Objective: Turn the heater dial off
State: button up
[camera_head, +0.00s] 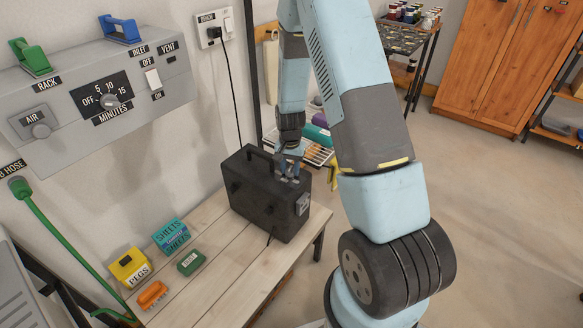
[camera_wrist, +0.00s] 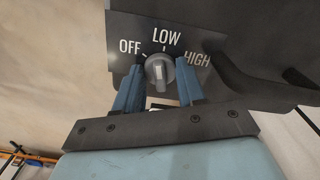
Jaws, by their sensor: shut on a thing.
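The heater is a black box with a top handle (camera_head: 268,195), standing on the wooden bench. In the wrist view its dial (camera_wrist: 159,70) is a grey round knob with a raised ridge, on a dark plate (camera_wrist: 122,28) lettered OFF, LOW and HIGH from left to right. The ridge stands about upright, toward LOW. My gripper (camera_head: 290,169) is at the heater's top right part, and its blue fingers (camera_wrist: 160,78) are on either side of the knob, shut on it. In the head view my gripper hides the dial.
On the wooden bench (camera_head: 222,293) left of the heater lie a teal SHEETS box (camera_head: 171,236), a yellow PEGS box (camera_head: 130,268), a green box (camera_head: 190,263) and an orange item (camera_head: 152,295). A wall panel with a MINUTES dial (camera_head: 109,101) is at left. A cord runs to the socket (camera_head: 212,30).

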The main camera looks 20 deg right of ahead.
aim_at(290, 168)
jog(key=n, duration=0.4)
jog(key=shift+a+n, duration=0.15)
jog(key=shift+n, duration=2.05)
jog(key=o, duration=1.1)
jog(key=shift+c, duration=0.2)
notch_tip(290, 168, up, 14)
jog(key=shift+f, duration=0.2)
